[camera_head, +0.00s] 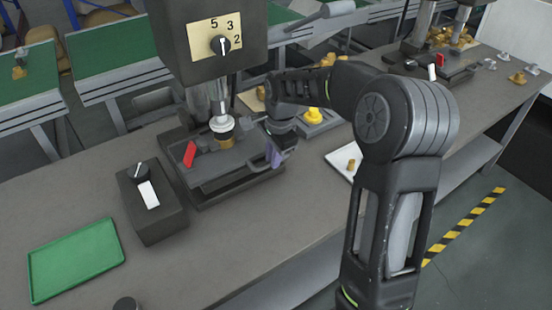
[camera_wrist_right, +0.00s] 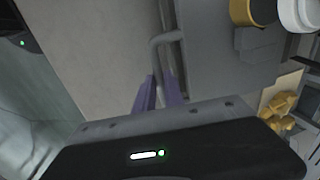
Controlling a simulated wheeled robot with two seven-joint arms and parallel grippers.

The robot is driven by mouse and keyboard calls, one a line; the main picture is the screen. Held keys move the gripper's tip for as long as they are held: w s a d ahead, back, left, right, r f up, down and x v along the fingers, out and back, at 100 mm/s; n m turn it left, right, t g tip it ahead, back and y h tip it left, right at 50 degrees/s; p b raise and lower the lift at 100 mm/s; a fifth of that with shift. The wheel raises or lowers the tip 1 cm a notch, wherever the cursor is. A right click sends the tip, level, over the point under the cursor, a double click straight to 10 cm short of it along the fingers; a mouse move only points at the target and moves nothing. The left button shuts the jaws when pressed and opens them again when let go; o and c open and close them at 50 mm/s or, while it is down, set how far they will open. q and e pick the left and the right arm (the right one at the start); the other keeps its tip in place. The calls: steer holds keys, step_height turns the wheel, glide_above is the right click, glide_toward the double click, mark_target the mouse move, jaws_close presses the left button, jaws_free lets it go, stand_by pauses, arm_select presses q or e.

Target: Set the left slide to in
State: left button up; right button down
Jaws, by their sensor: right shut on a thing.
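The left machine (camera_head: 208,40) has a grey slide (camera_head: 228,160) under its vertical ram (camera_head: 222,123). A brass-coloured part (camera_head: 226,140) sits on the slide below the ram. My right gripper (camera_head: 274,155) is at the slide's right front end, and its purple fingers are closed. In the right wrist view, the gripper (camera_wrist_right: 158,90) is shut on the thin grey bar handle (camera_wrist_right: 163,42) beside the slide plate (camera_wrist_right: 225,40). The fingers hide part of the handle. How far in the slide sits is hard to tell. My left gripper is not in view.
A red lever (camera_head: 190,154) stands on the machine's base. A dark control box (camera_head: 150,205) with a knob and white switch is to the left, near a green tray (camera_head: 76,260). A white tray (camera_head: 340,158) is behind my right arm.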

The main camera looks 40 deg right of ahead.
steer(key=c, duration=1.4)
jaws_free()
steer(key=shift+w, duration=0.3)
steer(key=shift+c, duration=0.2)
steer(key=shift+r, duration=0.1)
step_height(320, 180, up, 8)
steer(key=s, duration=0.1)
steer(key=shift+s+f+b, duration=0.2)
steer(key=shift+s+b, duration=0.1)
steer(key=shift+b, duration=0.15)
